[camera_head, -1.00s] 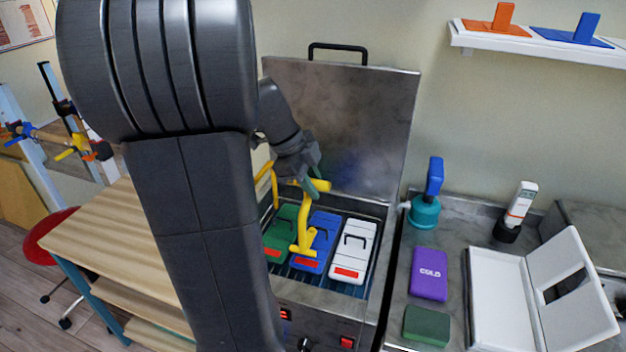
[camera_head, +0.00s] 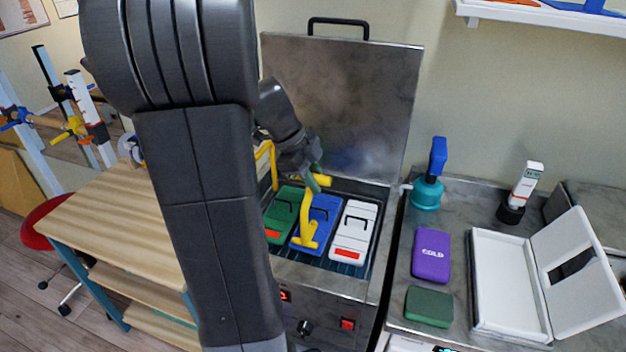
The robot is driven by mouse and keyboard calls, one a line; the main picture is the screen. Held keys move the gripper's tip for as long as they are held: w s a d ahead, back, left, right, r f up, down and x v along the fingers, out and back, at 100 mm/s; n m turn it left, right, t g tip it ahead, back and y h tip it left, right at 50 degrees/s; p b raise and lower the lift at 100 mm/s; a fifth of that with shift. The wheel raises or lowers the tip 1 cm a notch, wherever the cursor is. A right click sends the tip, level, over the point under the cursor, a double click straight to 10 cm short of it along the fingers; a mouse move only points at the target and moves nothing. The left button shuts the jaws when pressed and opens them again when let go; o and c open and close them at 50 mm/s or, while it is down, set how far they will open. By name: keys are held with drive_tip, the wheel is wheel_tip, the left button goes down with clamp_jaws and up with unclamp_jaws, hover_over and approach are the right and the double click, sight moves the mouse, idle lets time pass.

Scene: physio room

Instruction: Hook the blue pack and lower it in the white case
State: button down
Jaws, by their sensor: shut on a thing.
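The blue pack (camera_head: 325,214) lies in the open metal tank (camera_head: 369,284), between a green pack and a white pack. My gripper (camera_head: 314,180) is shut on a yellow hook tool (camera_head: 308,232), whose lower end hangs over the blue pack. I cannot tell whether the hook is under the pack's handle. The white case (camera_head: 507,280) stands open on the counter at the right. Its tray is empty and its lid is tilted up to the right.
The green pack (camera_head: 280,215) and the white pack (camera_head: 353,230) flank the blue one. The tank lid (camera_head: 350,110) stands open behind. A purple cold pack (camera_head: 430,255) and a dark green block (camera_head: 428,306) lie between tank and case. A teal bottle (camera_head: 426,193) stands behind them.

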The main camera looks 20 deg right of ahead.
drive_tip(key=w+d, duration=0.3)
drive_tip(key=w, duration=0.1)
drive_tip(key=shift+w+d, duration=0.35)
drive_tip(key=shift+w, duration=0.05)
idle(0.4)
drive_tip(key=shift+r, duration=0.3)
drive_tip(key=shift+r+p, duration=0.85)
drive_tip(key=shift+r, duration=0.65)
idle(0.4)
wheel_tip(320, 180, up, 8)
drive_tip(key=p, duration=0.5)
drive_tip(key=shift+r, duration=0.25)
idle(0.3)
